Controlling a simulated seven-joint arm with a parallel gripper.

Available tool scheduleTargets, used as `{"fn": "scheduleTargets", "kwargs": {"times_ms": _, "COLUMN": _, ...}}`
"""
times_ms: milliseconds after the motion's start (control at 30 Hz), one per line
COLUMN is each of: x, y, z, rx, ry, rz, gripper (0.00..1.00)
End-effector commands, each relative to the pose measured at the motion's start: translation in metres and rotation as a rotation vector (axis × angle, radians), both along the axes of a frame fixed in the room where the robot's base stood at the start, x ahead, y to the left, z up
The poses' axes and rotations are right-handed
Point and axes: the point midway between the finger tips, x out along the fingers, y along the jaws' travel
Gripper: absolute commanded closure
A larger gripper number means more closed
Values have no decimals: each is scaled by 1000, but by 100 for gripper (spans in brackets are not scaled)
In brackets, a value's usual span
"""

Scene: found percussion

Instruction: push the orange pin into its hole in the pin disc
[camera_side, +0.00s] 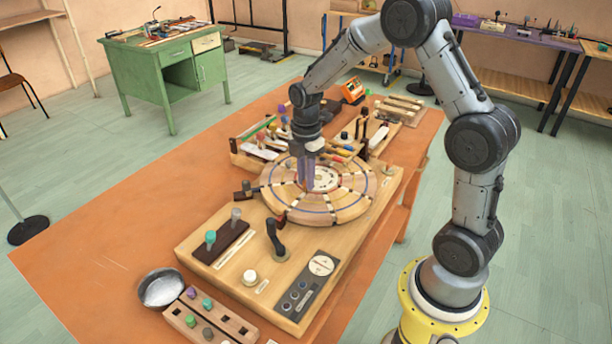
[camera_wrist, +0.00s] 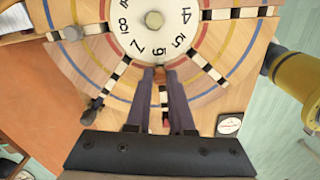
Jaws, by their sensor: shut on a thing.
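The pin disc (camera_side: 347,207) is a round, light wooden wheel with coloured rings and black-and-white radial strips, lying flat on a wooden base. Its white numbered centre dial (camera_wrist: 150,35) shows at the top of the wrist view. My gripper (camera_side: 306,184) points down over the disc, near the dial. In the wrist view its two dark fingers (camera_wrist: 159,74) come together just below the dial's edge, shut on a small orange-brown thing, the orange pin (camera_wrist: 160,70). Most of the pin is hidden by the fingers. I cannot tell how deep it sits or whether it touches a hole.
A dark crank handle (camera_side: 276,240) and a block with grey and green knobs (camera_side: 222,248) stand in front of the disc. A metal bowl (camera_side: 161,289) and a wooden peg tray (camera_side: 208,322) sit at the front. Trays with bars and mallets (camera_side: 262,148) lie behind.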

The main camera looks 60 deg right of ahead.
Motion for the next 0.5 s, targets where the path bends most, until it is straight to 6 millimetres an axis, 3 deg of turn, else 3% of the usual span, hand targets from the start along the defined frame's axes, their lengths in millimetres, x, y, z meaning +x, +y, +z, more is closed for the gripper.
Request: {"fn": "scheduleTargets", "kwargs": {"times_ms": 500, "x": 0, "y": 0, "z": -7, "rx": 0, "ry": 1, "rz": 0, "gripper": 100}}
